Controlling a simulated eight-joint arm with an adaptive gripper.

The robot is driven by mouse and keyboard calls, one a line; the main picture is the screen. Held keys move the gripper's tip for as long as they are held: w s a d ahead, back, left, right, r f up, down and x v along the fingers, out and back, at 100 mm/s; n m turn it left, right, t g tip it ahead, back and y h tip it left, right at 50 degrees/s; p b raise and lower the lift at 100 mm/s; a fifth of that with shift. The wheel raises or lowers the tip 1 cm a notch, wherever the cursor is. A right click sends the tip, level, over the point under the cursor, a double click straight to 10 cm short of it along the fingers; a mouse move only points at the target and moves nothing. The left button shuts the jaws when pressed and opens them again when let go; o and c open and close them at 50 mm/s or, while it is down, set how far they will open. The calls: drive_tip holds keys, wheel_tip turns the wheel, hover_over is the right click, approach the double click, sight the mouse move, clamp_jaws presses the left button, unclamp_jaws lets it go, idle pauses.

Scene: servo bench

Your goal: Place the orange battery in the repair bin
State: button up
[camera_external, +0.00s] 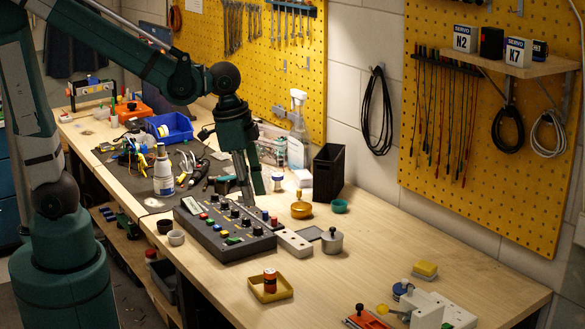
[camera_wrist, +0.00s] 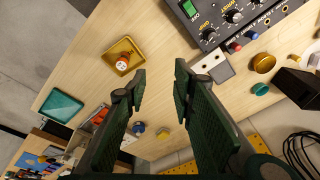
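The orange battery (camera_external: 269,277) stands upright in a shallow yellow tray (camera_external: 285,293) near the front of the bench. In the wrist view the battery (camera_wrist: 121,63) shows from above, inside the yellow tray (camera_wrist: 131,43), left of my fingers. My gripper (camera_external: 247,198) hangs above the back part of the control box, apart from the battery. In the wrist view my gripper (camera_wrist: 160,73) is open, with nothing between the fingers. No label marks the repair bin; a teal tray (camera_wrist: 62,106), a blue bin (camera_external: 172,127) and a black bin (camera_external: 329,172) are in view.
The control box (camera_external: 226,236) with knobs and buttons stands below my gripper. A spray bottle (camera_external: 298,125) stands behind. The right middle of the bench is clear.

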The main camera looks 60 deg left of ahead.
drive_tip(key=s+a+r+n+t, duration=0.2)
drive_tip(key=s+a+r+n, duration=0.1)
drive_tip(key=a, duration=0.7)
drive_tip(key=s+a+r+n+t, duration=0.3)
drive_tip(key=a+r+n, duration=0.1)
drive_tip(key=a, duration=0.7)
drive_tip(key=shift+r+n+y, duration=0.2)
drive_tip(key=shift+n+y, duration=0.2)
drive_tip(key=shift+n, duration=0.4)
